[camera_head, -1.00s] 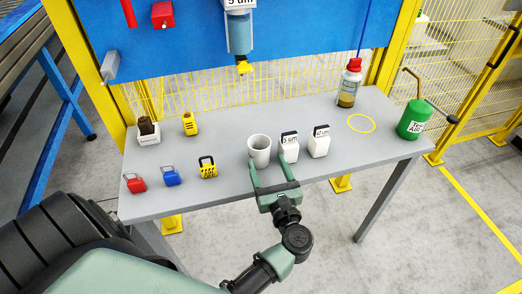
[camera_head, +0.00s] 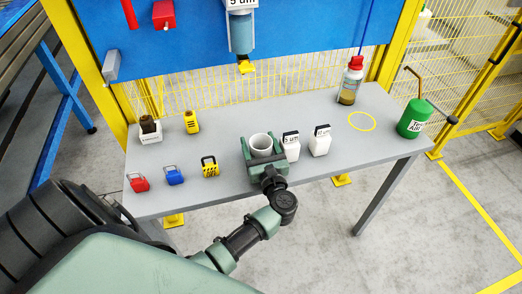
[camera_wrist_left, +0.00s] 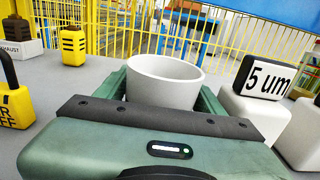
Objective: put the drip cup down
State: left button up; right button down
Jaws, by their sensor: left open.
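The drip cup, a plain white cup (camera_head: 261,143), stands upright on the grey table near its front edge. My left gripper (camera_head: 263,152) is open, with one finger on each side of the cup. In the left wrist view the cup (camera_wrist_left: 165,82) sits between the two green fingers, and its lower part is hidden behind the gripper body. Whether the fingers touch the cup cannot be told. My right gripper is not in view.
White "5 um" blocks (camera_head: 291,147) stand close right of the cup. Padlocks, including a yellow one (camera_head: 210,168), are to the left. A bottle (camera_head: 350,82) and green can (camera_head: 411,120) stand at right. The yellow ring (camera_head: 362,122) on the table is empty.

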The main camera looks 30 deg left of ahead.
pick_arm(q)
jog(key=c, duration=1.2)
